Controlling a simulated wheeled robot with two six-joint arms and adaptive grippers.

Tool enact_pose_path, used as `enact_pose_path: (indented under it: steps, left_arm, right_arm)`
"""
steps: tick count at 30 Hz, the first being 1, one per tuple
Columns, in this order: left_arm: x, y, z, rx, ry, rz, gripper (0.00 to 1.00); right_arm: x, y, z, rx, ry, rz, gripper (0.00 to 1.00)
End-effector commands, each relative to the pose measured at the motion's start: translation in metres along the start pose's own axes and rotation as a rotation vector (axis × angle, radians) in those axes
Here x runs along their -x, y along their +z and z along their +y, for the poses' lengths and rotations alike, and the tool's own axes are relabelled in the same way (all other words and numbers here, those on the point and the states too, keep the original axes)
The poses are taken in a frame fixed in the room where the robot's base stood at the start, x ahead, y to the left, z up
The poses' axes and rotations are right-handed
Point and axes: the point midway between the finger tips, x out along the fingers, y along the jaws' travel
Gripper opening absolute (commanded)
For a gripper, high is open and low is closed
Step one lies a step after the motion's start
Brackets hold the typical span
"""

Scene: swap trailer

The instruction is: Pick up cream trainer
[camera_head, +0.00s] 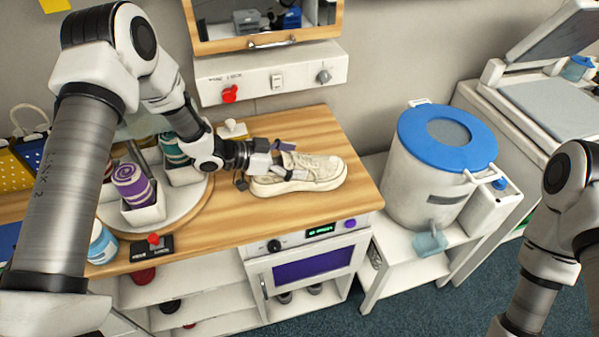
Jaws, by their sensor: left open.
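The cream trainer (322,172) stands upright on the wooden worktop, with its toe toward the right and its heel toward the left. My left gripper (277,168) is at the heel end of the trainer, with its open fingers around or beside the heel. I cannot tell whether the fingers touch it. The gripper and wrist hide part of the heel. My right arm shows at the right edge, but its gripper is out of the picture.
A round tray (190,207) with white bins holds a purple rolled item (131,184) left of the trainer. A mirror cabinet (262,42) and a white switch panel (300,75) are behind. A white drum with a blue lid (413,122) stands right. The worktop's front right is clear.

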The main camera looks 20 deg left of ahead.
Motion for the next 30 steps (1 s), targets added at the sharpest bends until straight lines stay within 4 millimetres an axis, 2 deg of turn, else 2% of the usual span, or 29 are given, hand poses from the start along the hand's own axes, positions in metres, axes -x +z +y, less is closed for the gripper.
enact_pose_path:
  steps: [5,6,11,12,13,23,30]
  left_arm:
    - [0.0,0.0,0.0,0.0,-0.001,0.001,0.89]
    - [0.0,0.0,0.0,0.0,-0.001,0.001,0.75]
    - [0.0,0.001,0.0,0.001,0.0,0.0,0.18]
    - [0.0,0.001,0.0,0.001,0.0,-0.001,0.04]
    - [0.0,0.001,0.0,0.001,0.0,-0.001,0.0]
    - [0.001,-0.001,0.001,0.001,0.001,-0.003,0.0]
    - [0.01,-0.024,0.0,-0.001,-0.001,0.001,0.0]
  right_arm:
    - [-0.001,0.0,0.0,0.0,0.0,0.0,0.4]
    - [-0.001,0.0,0.0,0.0,0.0,0.0,0.4]
    - [-0.001,0.0,0.0,0.0,0.0,0.0,0.4]
    - [-0.001,0.0,0.0,0.0,0.0,0.0,0.4]
    - [-0.001,0.0,0.0,0.0,0.0,0.0,0.4]
    - [-0.002,0.0,0.0,0.0,0.0,0.0,0.4]
    - [-0.009,0.0,0.0,0.0,0.0,0.0,0.4]
